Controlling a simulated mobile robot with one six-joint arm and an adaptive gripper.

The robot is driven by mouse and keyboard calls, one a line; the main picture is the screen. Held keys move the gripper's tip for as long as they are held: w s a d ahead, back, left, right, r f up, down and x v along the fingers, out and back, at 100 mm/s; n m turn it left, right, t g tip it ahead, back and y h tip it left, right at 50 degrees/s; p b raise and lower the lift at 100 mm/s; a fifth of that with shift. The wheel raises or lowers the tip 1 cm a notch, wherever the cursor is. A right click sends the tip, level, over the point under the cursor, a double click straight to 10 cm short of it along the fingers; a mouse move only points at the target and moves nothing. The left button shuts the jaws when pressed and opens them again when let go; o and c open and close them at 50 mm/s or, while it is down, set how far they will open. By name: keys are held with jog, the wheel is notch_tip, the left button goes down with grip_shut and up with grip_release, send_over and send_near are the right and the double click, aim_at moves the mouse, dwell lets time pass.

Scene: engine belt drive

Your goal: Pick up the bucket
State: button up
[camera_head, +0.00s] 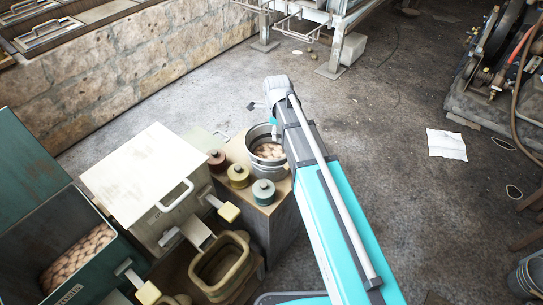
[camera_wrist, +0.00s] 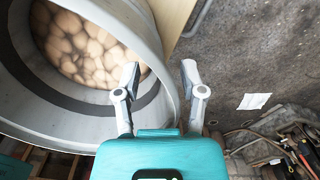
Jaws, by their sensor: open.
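The bucket is a grey metal round container (camera_head: 262,132) holding several round, pale brown things like potatoes. It stands upright on a wooden cabinet, and its right side is partly hidden by my arm in the head view. In the wrist view the bucket (camera_wrist: 60,132) fills the left side, with its thick rim near the middle. My gripper (camera_wrist: 160,74) is open and empty. The left finger overlaps the inside of the bucket, and the right finger shows outside the rim, over the floor. Whether either touches the rim cannot be told. The head view mostly hides the fingers.
Three small lidded canisters (camera_head: 239,176) stand beside the bucket on the cabinet (camera_head: 284,214). A white-lidded box (camera_head: 144,172) and a green bin (camera_head: 98,268) are to the left. The floor (camera_head: 385,150) to the right is mostly clear, with a white paper (camera_head: 446,144).

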grip_shut()
jog(key=shift+r, duration=0.15)
dwell(0.6)
notch_tip(320, 180, up, 10)
jog(key=p, duration=1)
jog(key=shift+f, duration=0.2)
dwell(0.5)
